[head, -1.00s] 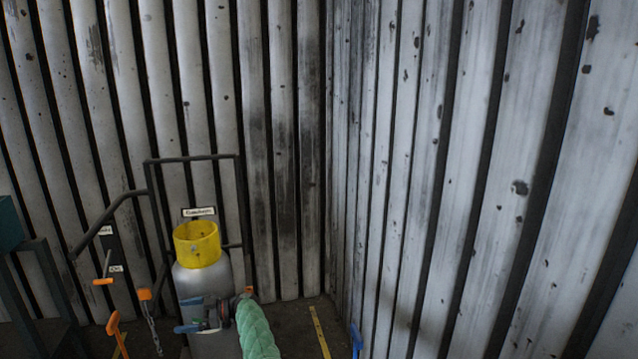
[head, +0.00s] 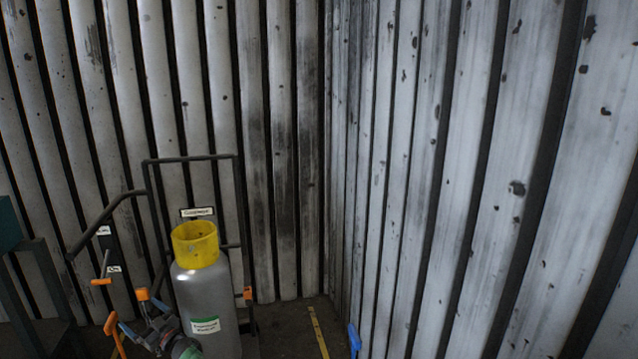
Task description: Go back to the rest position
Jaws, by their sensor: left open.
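My left gripper (head: 137,324) is low in the head view, at the bottom left, in front of the grey cylinder (head: 207,290) and partly over its lower left side. Its blue fingers point left and are open, with nothing seen between them. The end of my left arm's green sleeve shows at the bottom edge; the rest of the arm is out of the picture. My right gripper is not in view.
The cylinder has a yellow collar (head: 196,245) and stands at a dark tubular frame (head: 190,158). Orange-handled tools (head: 111,324) are at the left. A blue item (head: 354,340) lies low near the yellow floor strip (head: 318,333). Ribbed metal walls (head: 450,150) meet behind.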

